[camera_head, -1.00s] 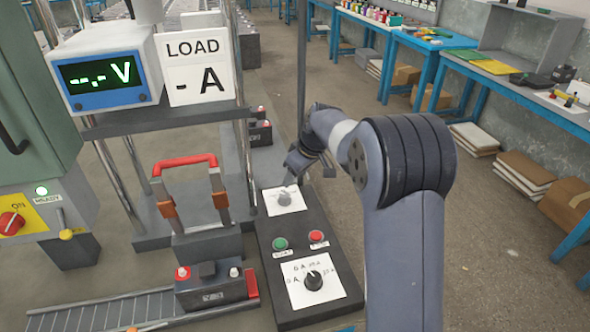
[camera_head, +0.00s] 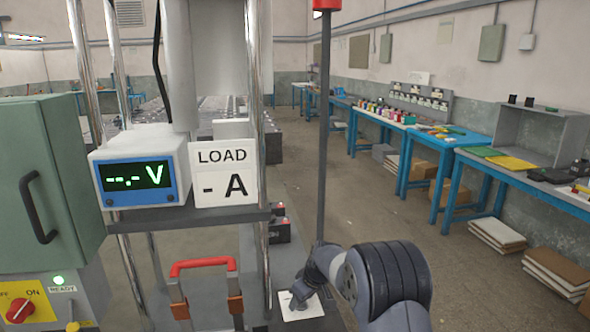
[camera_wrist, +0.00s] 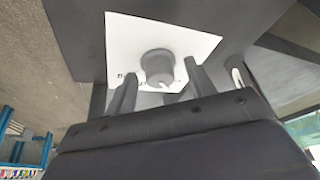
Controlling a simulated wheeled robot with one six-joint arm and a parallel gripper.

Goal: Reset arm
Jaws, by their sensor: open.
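My gripper (camera_wrist: 161,88) is open and empty in the wrist view. Its two dark fingers point toward a grey round knob (camera_wrist: 157,67) with a white mark, one to each side of it in the picture. I cannot tell whether they touch it. The knob sits on a white plate (camera_wrist: 125,38) on a dark panel. In the head view my gripper (camera_head: 300,290) is small, beside the white plate (camera_head: 310,308), and the knob is hard to make out there.
A meter (camera_head: 140,178) reading "--.- V" and a LOAD sign (camera_head: 225,172) stand left of my arm. A red handle (camera_head: 203,264) is below them. A green cabinet (camera_head: 45,185) is far left. A thin dark post (camera_head: 324,130) rises behind my gripper. Blue workbenches line the right.

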